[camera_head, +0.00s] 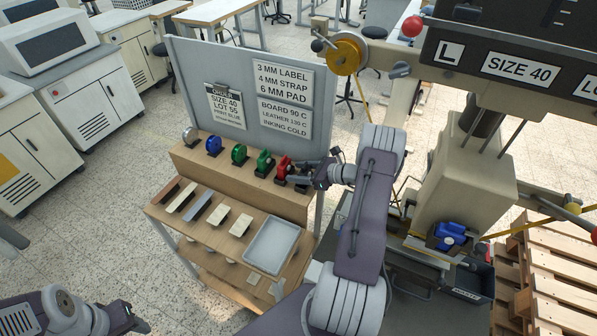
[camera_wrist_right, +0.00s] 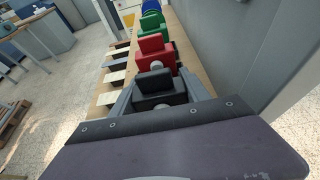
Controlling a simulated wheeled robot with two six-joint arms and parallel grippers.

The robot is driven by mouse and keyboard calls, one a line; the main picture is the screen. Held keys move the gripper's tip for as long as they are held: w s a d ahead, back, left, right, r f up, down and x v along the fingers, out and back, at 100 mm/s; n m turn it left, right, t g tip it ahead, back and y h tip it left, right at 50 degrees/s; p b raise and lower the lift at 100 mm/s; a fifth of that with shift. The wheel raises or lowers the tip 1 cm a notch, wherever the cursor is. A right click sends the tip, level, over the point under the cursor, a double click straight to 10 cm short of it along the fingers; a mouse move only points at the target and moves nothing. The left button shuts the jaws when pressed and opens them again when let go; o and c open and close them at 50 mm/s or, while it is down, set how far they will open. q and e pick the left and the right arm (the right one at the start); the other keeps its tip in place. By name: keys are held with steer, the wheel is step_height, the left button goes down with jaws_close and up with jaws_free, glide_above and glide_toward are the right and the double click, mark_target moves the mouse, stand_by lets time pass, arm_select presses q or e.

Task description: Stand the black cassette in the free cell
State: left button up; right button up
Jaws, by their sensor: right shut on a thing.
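The black cassette (camera_wrist_right: 158,86) sits between the two grey fingers of my right gripper (camera_wrist_right: 158,98) in the wrist view. My right gripper is shut on it. In the head view the right gripper (camera_head: 297,181) is at the right end of the cassette row, and the black cassette is mostly hidden there. The red cassette (camera_head: 283,168) is just beyond it; it also shows in the wrist view (camera_wrist_right: 155,53). I cannot make out the free cell or whether the black cassette touches the shelf. My left gripper (camera_head: 134,320) is low at the left, away from the row.
Green (camera_head: 239,154), blue (camera_head: 213,145) and silver (camera_head: 190,135) cassettes stand along the wooden shelf (camera_head: 225,178). A grey panel (camera_head: 235,75) rises behind it. A pale tray (camera_head: 271,246) and several strips lie in front. The stamping press (camera_head: 465,185) stands at the right.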

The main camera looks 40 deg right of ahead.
mark_target(308, 172)
steer(key=o, duration=1.6)
steer(key=shift+s+d+r, duration=0.15)
steer(key=shift+s, duration=0.1)
steer(key=b+v, duration=0.2)
steer(key=v, duration=0.4)
steer(key=shift+s+d+r, duration=0.2)
steer(key=shift+s+r, duration=0.1)
steer(key=shift+s, duration=0.15)
steer(key=shift+w, duration=0.15)
